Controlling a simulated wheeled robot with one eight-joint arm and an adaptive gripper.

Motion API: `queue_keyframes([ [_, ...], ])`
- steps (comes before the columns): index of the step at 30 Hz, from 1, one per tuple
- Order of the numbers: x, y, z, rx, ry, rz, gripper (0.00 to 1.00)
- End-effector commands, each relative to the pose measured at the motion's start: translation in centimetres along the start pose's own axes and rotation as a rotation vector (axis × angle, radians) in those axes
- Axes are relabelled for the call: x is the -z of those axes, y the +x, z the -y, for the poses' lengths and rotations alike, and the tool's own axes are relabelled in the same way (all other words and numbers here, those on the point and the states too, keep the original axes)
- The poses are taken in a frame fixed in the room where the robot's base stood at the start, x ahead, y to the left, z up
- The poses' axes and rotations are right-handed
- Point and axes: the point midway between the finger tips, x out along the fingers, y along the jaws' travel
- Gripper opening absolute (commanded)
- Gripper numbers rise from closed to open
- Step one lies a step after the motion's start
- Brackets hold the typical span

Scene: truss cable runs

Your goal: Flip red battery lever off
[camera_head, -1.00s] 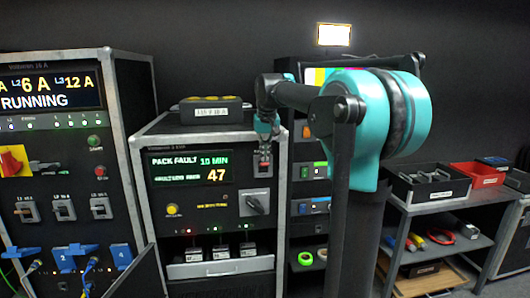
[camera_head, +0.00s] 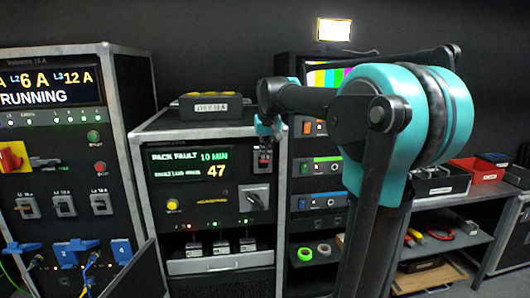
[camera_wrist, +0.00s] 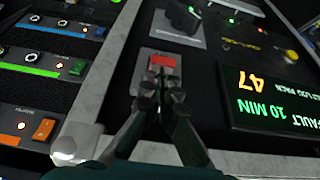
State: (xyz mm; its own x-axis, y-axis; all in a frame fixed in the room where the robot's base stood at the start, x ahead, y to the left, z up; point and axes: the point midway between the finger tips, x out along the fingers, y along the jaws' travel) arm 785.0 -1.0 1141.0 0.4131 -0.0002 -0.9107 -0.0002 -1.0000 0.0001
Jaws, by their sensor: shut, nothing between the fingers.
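The red battery lever (camera_head: 263,155) sits on a small grey plate at the upper right of the battery cabinet front (camera_head: 152,215). In the wrist view the red lever (camera_wrist: 164,61) shows just beyond the fingertips, with its lower part hidden behind them. My gripper (camera_head: 265,138) is in front of the plate, at or just above the lever. In the wrist view my gripper (camera_wrist: 160,82) has its fingers together and empty. I cannot tell whether the fingertips touch the lever.
The display (camera_head: 190,165) reads PACK FAULT, 10 MIN, 47. A dark rotary switch (camera_head: 256,198) is below the lever. A yellow-and-black case (camera_head: 210,106) lies on the cabinet top. A rack of switch modules (camera_head: 318,168) stands close on the right.

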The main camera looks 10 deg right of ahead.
Motion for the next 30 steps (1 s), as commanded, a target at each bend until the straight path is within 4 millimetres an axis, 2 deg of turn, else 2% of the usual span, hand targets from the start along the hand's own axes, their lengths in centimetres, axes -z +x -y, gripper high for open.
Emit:
queue_keyframes([
  [15,-3.1,1.6,0.1,0.001,-0.001,-0.445,0.00],
  [24,-4.3,3.0,0.0,0.001,-0.001,-0.701,0.00],
  [30,-4.3,3.2,0.0,0.000,-0.001,-0.753,0.00],
])
